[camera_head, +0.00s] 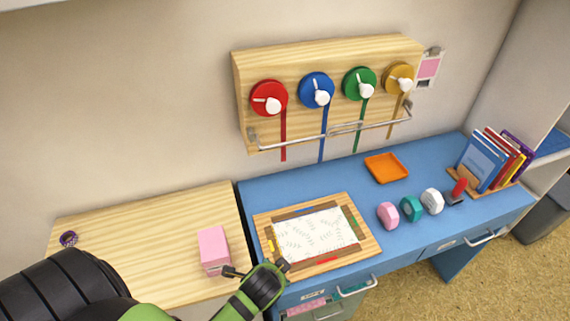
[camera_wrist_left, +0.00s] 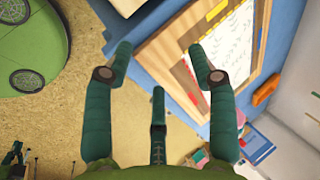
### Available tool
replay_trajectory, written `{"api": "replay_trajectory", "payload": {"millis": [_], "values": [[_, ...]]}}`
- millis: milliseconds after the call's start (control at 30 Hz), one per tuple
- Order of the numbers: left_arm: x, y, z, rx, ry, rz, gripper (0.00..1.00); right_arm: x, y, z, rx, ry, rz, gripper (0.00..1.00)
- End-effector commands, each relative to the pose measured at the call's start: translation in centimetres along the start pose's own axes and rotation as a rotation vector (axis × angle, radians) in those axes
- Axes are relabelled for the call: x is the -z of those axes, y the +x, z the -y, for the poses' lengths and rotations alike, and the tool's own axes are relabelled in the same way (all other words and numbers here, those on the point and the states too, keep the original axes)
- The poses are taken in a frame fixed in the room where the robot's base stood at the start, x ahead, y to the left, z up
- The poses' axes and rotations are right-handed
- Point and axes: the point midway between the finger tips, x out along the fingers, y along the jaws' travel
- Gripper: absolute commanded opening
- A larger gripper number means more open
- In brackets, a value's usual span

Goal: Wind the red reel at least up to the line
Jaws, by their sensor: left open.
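The red reel (camera_head: 265,91) is the leftmost of the reels on the wooden wall board (camera_head: 335,60). It has a white crank handle (camera_head: 272,106). Its red ribbon (camera_head: 283,125) hangs down past the metal rail (camera_head: 315,136) and ends just below the board, against the wall. I cannot make out a separate marked line. My left gripper (camera_head: 256,267) is low, near the front left corner of the blue desk, well away from the reel. In the left wrist view its fingers (camera_wrist_left: 161,50) are apart with nothing between them. My right gripper is not in view.
Blue, green and yellow reels hang right of the red one. A framed paper (camera_head: 314,237) lies on the blue desk (camera_head: 335,180); a pink box (camera_head: 213,248) stands on the wooden table (camera_head: 150,240). Right are an orange tray (camera_head: 386,167), stamps (camera_head: 411,208) and books (camera_head: 490,160).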

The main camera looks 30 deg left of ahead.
Motion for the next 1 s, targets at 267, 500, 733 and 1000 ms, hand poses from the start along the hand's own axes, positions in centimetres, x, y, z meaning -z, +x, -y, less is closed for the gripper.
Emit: {"api": "replay_trajectory", "payload": {"millis": [267,500,733,1000], "values": [[4.1,-2.2,9.6,0.285,0.533,0.088,0.57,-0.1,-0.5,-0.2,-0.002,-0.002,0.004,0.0],[8.7,-9.1,21.5,0.579,1.182,0.463,0.57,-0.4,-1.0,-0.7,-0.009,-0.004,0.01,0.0],[11.3,-16.9,28.8,0.644,1.581,0.936,0.57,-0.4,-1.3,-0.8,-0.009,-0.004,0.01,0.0],[11.9,-19.9,31.5,0.608,1.704,1.144,0.57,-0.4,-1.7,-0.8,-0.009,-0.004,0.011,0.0]]}}
